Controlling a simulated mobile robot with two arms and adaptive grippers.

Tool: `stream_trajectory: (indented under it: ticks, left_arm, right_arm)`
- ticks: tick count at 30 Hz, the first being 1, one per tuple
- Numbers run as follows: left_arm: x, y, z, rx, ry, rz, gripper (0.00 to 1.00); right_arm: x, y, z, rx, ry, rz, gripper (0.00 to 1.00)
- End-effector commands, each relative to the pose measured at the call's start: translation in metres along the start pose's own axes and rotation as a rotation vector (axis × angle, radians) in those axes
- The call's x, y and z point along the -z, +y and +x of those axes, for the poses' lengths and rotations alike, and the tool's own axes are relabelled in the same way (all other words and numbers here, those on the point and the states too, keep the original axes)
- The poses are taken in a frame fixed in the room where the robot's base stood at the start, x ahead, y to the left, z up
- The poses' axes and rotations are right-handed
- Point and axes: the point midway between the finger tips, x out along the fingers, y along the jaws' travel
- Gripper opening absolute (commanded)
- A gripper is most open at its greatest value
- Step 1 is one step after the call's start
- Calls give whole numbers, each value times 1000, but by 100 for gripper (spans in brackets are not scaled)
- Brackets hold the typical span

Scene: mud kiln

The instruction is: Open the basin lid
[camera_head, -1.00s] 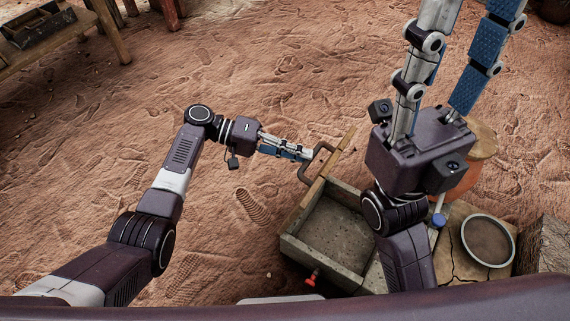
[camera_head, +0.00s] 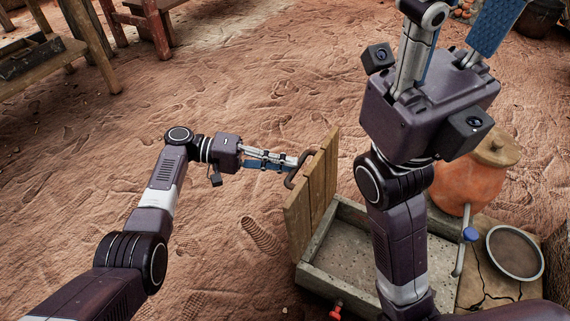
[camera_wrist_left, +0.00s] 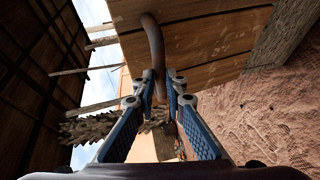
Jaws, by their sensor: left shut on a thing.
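The basin lid (camera_head: 315,188) is a wooden plank panel, tilted up steeply on the left side of the grey stone basin (camera_head: 345,245). The basin's inside shows. The lid's dark curved handle (camera_head: 292,178) sits on the lid's left face. My left gripper (camera_head: 288,162) is shut on the handle. In the left wrist view, the handle (camera_wrist_left: 154,45) runs down between the fingers (camera_wrist_left: 162,88), with the lid's planks (camera_wrist_left: 200,35) behind it. My right gripper is raised large in the foreground at upper right; its fingers run out of the top edge, so its jaws cannot be judged.
An orange clay pot (camera_head: 468,185) with a wooden cover stands right of the basin. A round sieve-like dish (camera_head: 515,253) lies near it. A red tap (camera_head: 336,312) is at the basin's front. Wooden tables (camera_head: 60,55) stand at upper left. The sandy floor left of the lid is clear.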

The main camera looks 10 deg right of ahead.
Motion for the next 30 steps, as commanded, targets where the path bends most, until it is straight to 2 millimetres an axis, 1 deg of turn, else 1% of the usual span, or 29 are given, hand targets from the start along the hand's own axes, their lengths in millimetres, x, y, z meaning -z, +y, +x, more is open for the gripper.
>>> stream_trajectory:
  ticks: [1,5,6,10,11,27,30]
  left_arm:
    - [-7,-18,5,29,-8,-22,0]
    - [-7,-18,5,29,-8,-22,0]
    - [-7,-18,5,29,-8,-22,12]
    - [-7,-18,5,28,-9,-22,26]
    - [-7,-17,5,28,-9,-22,29]
    - [-4,-11,3,22,-7,-14,29]
    - [-4,-11,-3,23,-6,-14,29]
  right_arm:
    - [0,0,-2,0,0,0,40]
    - [0,0,-2,0,0,0,40]
    - [0,0,-2,0,0,0,40]
    - [0,0,-2,0,0,1,40]
    - [0,0,-2,0,-1,1,40]
    - [1,0,-1,-1,0,0,40]
    - [1,0,-1,-1,0,-1,40]
